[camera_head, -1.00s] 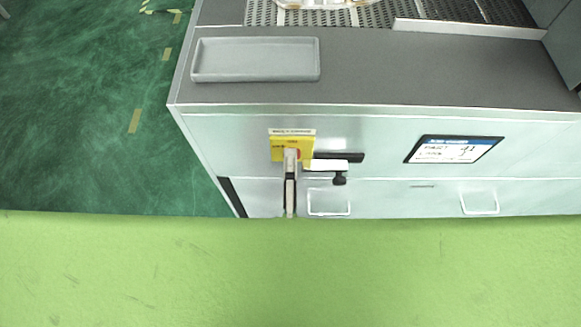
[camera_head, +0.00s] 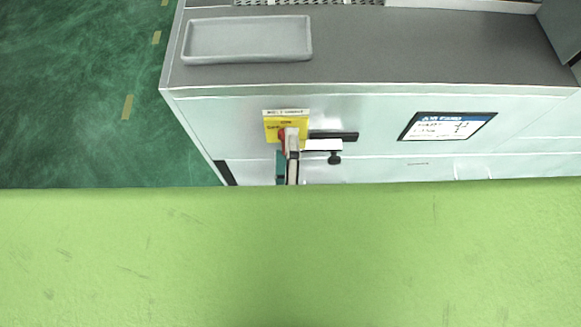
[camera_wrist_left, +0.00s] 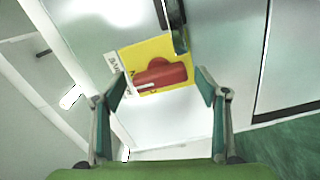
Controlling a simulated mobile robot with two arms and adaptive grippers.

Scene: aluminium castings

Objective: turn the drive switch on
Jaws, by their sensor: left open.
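The drive switch is a red knob (camera_wrist_left: 162,76) on a yellow plate (camera_wrist_left: 150,55) with a white label strip. In the head view the yellow plate (camera_head: 272,121) is on the cabinet front, and the red knob (camera_head: 283,136) is partly hidden by a finger of my left gripper (camera_head: 292,150). In the left wrist view my left gripper (camera_wrist_left: 161,82) is open, with one teal-padded finger beyond each end of the knob. Gaps show between the pads and the knob; the depth is hard to tell. My right gripper is not in view.
A black bar (camera_head: 336,135) with a white block (camera_head: 320,145) and a black knob (camera_head: 335,159) sits just right of the switch. A framed panel (camera_head: 447,127) is farther right. A grey tray (camera_head: 247,40) lies on the cabinet top (camera_head: 420,50). Green floor (camera_head: 80,90) is clear at left.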

